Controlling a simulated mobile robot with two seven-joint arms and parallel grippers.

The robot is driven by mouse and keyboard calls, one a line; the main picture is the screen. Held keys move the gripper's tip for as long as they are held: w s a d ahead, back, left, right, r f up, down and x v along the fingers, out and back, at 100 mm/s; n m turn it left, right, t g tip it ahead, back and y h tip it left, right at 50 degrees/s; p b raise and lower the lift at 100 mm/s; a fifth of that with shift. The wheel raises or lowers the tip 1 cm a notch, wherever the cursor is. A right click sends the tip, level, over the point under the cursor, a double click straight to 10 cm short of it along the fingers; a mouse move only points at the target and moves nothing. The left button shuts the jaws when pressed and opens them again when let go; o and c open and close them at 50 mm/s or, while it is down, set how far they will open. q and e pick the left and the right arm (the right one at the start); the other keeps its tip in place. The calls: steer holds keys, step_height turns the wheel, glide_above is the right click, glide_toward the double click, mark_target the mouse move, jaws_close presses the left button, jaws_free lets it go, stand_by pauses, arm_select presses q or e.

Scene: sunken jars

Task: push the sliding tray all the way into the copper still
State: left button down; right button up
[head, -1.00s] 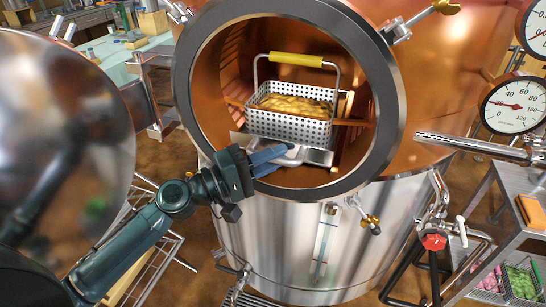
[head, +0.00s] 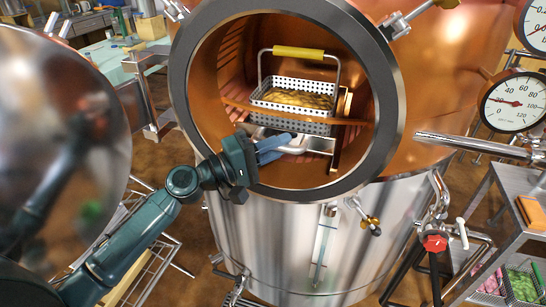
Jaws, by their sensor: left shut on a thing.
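The copper still (head: 455,80) faces me with its round mouth open inside a thick grey rim. The metal sliding tray (head: 322,145) is inside the mouth, low down, with its front part showing. A perforated basket (head: 292,122) with a yellow handle stands on it and hides much of the tray. My left gripper (head: 274,147) reaches through the mouth from the left, its blue fingers shut on the tray's front edge or handle. The exact contact is partly hidden by the fingers. My right gripper is not in view.
A round polished metal door (head: 60,130) stands open at the left. Gauges (head: 515,103) and a horizontal metal rod (head: 470,144) are at the right. A side shelf (head: 515,235) with crates stands lower right. A copper bar (head: 300,117) crosses the still's interior.

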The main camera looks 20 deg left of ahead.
arm_select(q)
steer(key=shift+w+a+r, duration=0.1)
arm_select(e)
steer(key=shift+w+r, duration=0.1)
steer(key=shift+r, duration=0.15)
arm_select(q)
steer(key=c, duration=1.7)
jaws_free()
steer(key=shift+w, duration=0.1)
steer(key=shift+o, duration=1.7)
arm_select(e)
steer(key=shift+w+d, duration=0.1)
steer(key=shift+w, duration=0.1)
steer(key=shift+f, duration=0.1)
